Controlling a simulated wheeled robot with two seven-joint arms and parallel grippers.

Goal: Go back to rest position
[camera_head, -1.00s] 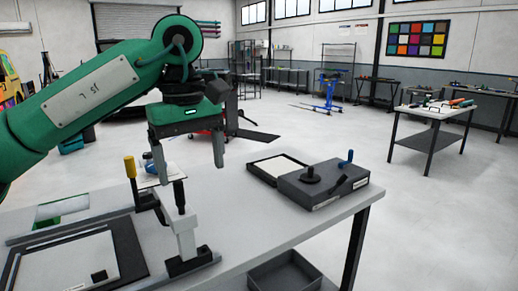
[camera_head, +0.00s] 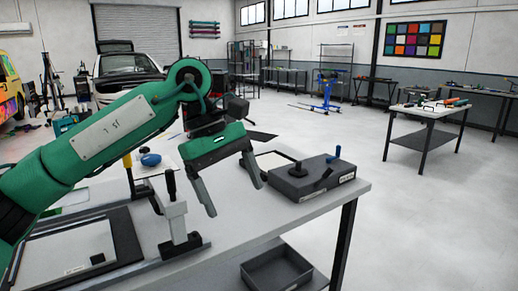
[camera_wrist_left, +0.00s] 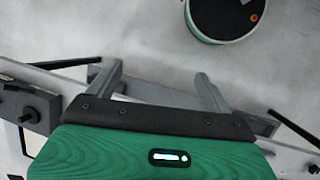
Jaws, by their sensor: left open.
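My left arm comes in from the left in the head view. Its green left gripper (camera_head: 232,198) is open and empty, with two grey fingers pointing down above the workbench (camera_head: 330,203). In the left wrist view the two fingers of the left gripper (camera_wrist_left: 158,82) stand wide apart with nothing between them. The gripper is between an upright clamp with a black handle (camera_head: 174,210) and a dark grey box with a knob (camera_head: 310,180). My right gripper is not in view.
A blue object (camera_head: 150,159) and a yellow-handled tool (camera_head: 127,162) stand behind the clamp. A flat dark-framed panel (camera_head: 75,255) lies at the bench's left. An open grey bin (camera_head: 276,271) is below the bench. A round green-sided object (camera_wrist_left: 222,18) shows in the wrist view.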

